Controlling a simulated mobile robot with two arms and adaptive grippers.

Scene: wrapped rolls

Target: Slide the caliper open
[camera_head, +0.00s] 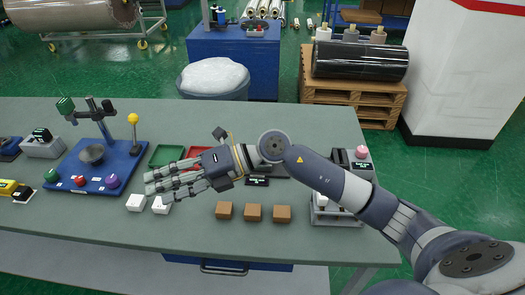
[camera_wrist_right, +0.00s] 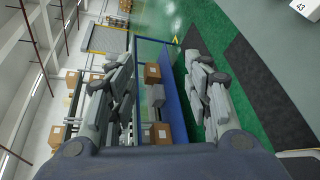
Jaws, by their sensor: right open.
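My right gripper (camera_head: 165,183) reaches leftward across the workbench (camera_head: 330,128), its fingers above or just behind two white blocks (camera_head: 136,202). In the right wrist view, the gripper (camera_wrist_right: 158,52) has its two fingers spread wide with nothing between them. I cannot pick out a caliper in either view; the right arm and hand cover part of the bench's middle. A dark labelled item (camera_head: 257,181) shows just below the right forearm, too small to identify. My left gripper is not in view.
A blue board (camera_head: 122,165) with coloured knobs stands left. A green tray (camera_head: 166,155) and red tray (camera_head: 197,152) lie behind the hand. Several brown blocks (camera_head: 253,213) line the front. A grey fixture with a pink knob (camera_head: 361,152) stands right. The back right surface is clear.

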